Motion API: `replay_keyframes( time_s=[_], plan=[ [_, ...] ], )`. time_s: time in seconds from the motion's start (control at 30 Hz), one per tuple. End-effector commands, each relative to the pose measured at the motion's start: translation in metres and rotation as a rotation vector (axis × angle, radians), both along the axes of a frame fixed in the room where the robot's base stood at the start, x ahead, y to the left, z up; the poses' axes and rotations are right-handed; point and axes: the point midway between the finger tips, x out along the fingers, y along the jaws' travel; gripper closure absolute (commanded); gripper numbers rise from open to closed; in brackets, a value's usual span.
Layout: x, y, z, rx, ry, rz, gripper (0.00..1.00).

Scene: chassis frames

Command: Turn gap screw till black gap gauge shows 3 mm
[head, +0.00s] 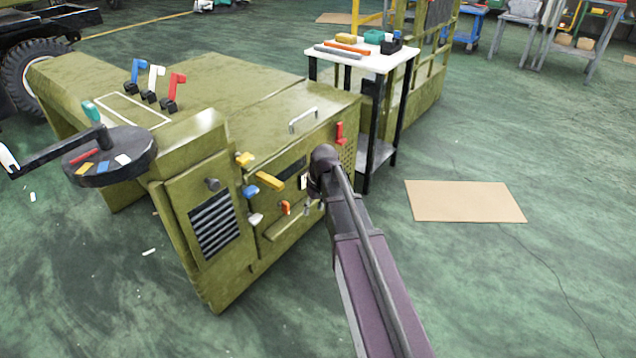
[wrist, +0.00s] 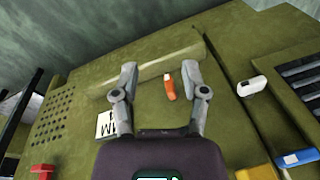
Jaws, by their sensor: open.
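My gripper (wrist: 159,72) is open and empty in the wrist view, facing the olive machine's front panel (wrist: 95,75). A small orange part (wrist: 170,87) on the panel shows between its fingers, nearer the right one; I cannot tell whether it is the gap screw. It also shows in the head view (head: 286,208). No contact is visible. A white label with "MM" lettering (wrist: 105,125) is partly hidden behind the left finger. I cannot make out a black gap gauge or its reading. In the head view my arm hides most of the gripper.
Other panel fittings are near: a white knob (wrist: 252,86), a blue one (wrist: 298,158), a yellow handle (head: 269,181) and a red lever (head: 340,133). A ledge (wrist: 155,68) crosses the panel by the fingertips. A white-topped table (head: 375,58) stands behind. Floor at right is mostly clear.

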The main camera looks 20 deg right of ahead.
Motion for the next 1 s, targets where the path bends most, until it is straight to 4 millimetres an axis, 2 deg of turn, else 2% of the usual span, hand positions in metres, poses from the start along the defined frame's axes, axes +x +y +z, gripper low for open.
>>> replay_keyframes(
  time_s=[0.03,0.1,0.2,0.3,0.4,0.57,1.0],
  plan=[
    [-0.036,0.010,0.020,-0.020,0.013,-0.035,0.43],
    [-0.066,0.018,0.031,-0.048,0.031,-0.094,0.43],
    [-0.104,0.027,0.044,-0.084,0.048,-0.171,0.43],
    [-0.132,0.032,0.055,-0.114,0.059,-0.233,0.43],
    [-0.150,0.035,0.061,-0.135,0.065,-0.277,0.43],
    [-0.162,0.036,0.063,-0.150,0.068,-0.309,0.43],
    [-0.161,0.036,0.063,-0.150,0.068,-0.311,0.43]
  ],
)
